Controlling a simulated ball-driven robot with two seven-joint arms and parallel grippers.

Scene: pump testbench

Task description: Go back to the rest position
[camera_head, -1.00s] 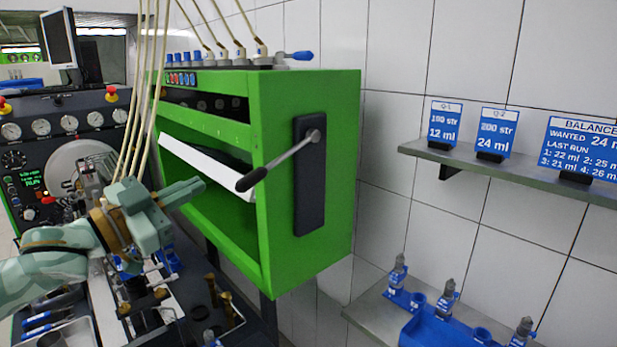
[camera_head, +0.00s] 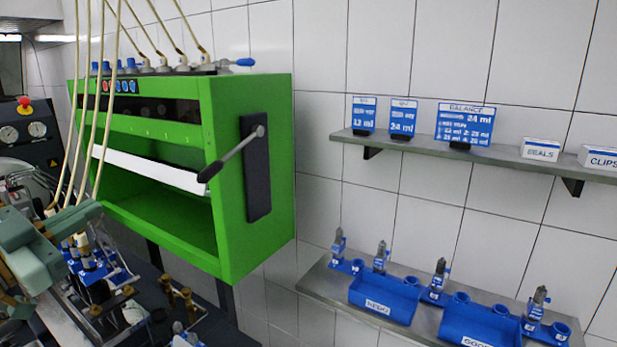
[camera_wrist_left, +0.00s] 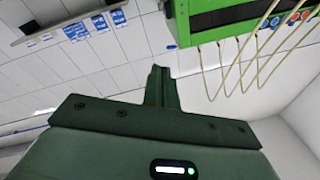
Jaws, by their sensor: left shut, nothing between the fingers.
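My left gripper (camera_head: 82,215) is at the left edge of the head view, in front of the green cabinet's lower left side. It is greenish-grey, and part of its arm is cut off by the picture edge. In the left wrist view its two fingers (camera_wrist_left: 161,88) are together, with nothing between them. I cannot tell from the head view how far the gripper is from the hoses and fittings around it. My right gripper is in neither view.
The green cabinet (camera_head: 252,245) has a lever (camera_head: 232,157) on its side. Thin hoses (camera_head: 72,150) hang close to my left gripper. At the right are a wall shelf (camera_head: 480,154) with signs and a lower shelf (camera_head: 318,285) with blue trays (camera_head: 384,298). Bench fittings stand at lower left.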

